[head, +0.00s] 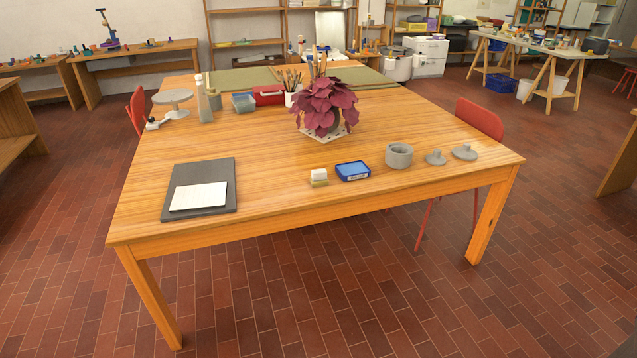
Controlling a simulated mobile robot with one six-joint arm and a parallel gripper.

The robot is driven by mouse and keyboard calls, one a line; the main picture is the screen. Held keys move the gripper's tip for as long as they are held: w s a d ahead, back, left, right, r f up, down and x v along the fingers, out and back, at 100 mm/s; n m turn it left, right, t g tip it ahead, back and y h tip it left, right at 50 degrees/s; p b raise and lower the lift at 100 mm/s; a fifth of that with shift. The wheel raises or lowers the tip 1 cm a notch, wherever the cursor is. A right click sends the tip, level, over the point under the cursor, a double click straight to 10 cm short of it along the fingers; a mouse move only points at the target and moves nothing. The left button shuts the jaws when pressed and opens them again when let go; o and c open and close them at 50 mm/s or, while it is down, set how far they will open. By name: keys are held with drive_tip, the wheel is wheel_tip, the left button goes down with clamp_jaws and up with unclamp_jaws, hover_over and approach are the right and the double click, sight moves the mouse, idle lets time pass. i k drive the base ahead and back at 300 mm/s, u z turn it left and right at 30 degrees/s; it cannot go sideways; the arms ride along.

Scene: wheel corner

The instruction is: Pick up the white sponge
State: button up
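A small white block (319,174), which looks like the white sponge, is near the front edge of the wooden table (270,180). It seems to rest on a yellowish-tan block (319,183), or the two may be one two-coloured piece; I cannot tell which. It stands just left of a blue flat box (353,171). My gripper is not in view.
A grey board with white paper (199,196) lies to the left. A grey pot (399,155) and two grey lids (464,152) stand to the right. A dark red plant (326,105) is behind. Red chairs (480,118) flank the table. The brick floor (300,290) in front is clear.

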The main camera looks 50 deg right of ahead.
sight(318, 178)
drive_tip(key=i, duration=0.9)
drive_tip(key=u, duration=0.05)
